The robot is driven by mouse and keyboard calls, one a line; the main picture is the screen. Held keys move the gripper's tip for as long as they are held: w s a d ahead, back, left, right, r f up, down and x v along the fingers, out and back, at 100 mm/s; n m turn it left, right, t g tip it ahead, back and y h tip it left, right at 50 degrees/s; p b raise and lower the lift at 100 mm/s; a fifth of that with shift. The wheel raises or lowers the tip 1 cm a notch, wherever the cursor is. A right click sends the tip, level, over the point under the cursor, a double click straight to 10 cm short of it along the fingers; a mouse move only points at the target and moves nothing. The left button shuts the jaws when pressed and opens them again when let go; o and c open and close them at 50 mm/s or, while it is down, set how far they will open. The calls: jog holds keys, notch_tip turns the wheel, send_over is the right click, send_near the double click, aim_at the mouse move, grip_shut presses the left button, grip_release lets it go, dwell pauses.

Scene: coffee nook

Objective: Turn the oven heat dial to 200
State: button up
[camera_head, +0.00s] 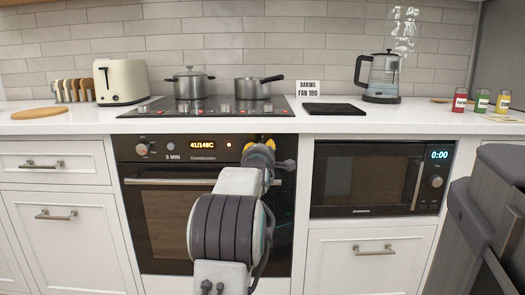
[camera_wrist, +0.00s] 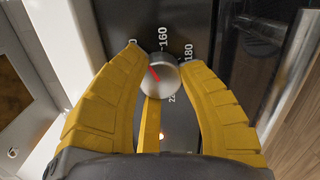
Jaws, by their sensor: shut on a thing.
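The oven heat dial (camera_wrist: 158,80) is a round silver knob with a red pointer, in the middle of the wrist view. The pointer leans up and left, short of the 160 mark; 180 is printed further right and other numbers are partly hidden. My gripper (camera_wrist: 162,58) has its yellow fingers shut around the knob. In the head view my gripper (camera_head: 261,143) is at the right end of the panel of the oven (camera_head: 165,222) and hides the dial. The oven display (camera_head: 202,144) reads 41/148C.
Another oven knob (camera_head: 143,149) is at the panel's left. The oven door handle (camera_head: 165,181) runs below the panel. A microwave (camera_head: 365,180) is to the right. A sign (camera_head: 310,87) on the counter reads "BAKING FAN 180". Pots stand on the cooktop (camera_head: 140,108).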

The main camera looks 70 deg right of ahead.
jog(key=shift+w, duration=0.15)
jog(key=o, duration=1.2)
jog(key=shift+a, duration=0.1)
jog(key=shift+v, duration=5.9)
